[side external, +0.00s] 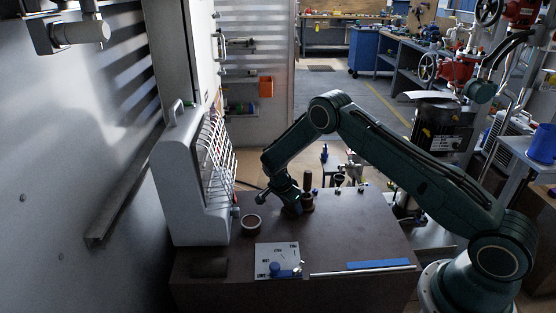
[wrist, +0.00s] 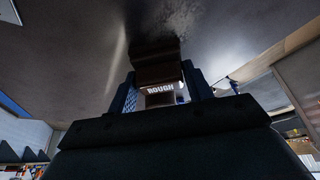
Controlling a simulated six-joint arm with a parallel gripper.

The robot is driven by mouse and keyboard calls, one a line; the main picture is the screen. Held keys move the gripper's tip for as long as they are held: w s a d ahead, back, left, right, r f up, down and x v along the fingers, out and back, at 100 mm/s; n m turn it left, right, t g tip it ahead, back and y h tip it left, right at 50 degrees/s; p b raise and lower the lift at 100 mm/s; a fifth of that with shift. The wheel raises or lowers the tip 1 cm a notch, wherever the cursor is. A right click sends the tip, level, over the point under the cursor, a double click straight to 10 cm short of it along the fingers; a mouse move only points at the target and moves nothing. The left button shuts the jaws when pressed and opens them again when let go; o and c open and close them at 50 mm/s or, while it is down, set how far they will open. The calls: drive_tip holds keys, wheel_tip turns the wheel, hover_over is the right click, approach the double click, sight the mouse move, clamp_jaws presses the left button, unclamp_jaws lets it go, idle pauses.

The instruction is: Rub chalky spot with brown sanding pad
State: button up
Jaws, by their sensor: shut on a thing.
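My gripper (side external: 291,208) is low over the brown bench top in the side view, pointing down. In the wrist view my gripper (wrist: 162,92) has its two blue fingers shut on the brown sanding pad (wrist: 158,73), a block with the word ROUGH on its face. The pad's far end is close to a grey-brown surface; I cannot tell whether it touches. A pale streak (wrist: 117,62) runs on that surface left of the pad; whether it is the chalky spot or a reflection is unclear. I cannot pick out the chalky spot in the side view.
A brown ring-shaped cup (side external: 251,224) and a dark flat block (side external: 209,267) are on the bench (side external: 340,235). A white printed card (side external: 277,258), a metal rod and a blue strip (side external: 378,264) lie in front. A white rack (side external: 190,180) stands at left.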

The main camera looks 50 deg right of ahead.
drive_tip(key=shift+w+r, duration=0.1)
drive_tip(key=shift+r, duration=2.8)
drive_tip(key=shift+r, duration=1.5)
drive_tip(key=shift+f, duration=0.25)
drive_tip(key=shift+f, duration=3.2)
drive_tip(key=shift+f, duration=1)
drive_tip(key=shift+a, duration=0.1)
drive_tip(key=shift+w+a+r, duration=0.1)
drive_tip(key=shift+w+a, duration=1.05)
drive_tip(key=shift+w, duration=0.1)
drive_tip(key=shift+w+a, duration=0.1)
drive_tip(key=shift+a, duration=0.05)
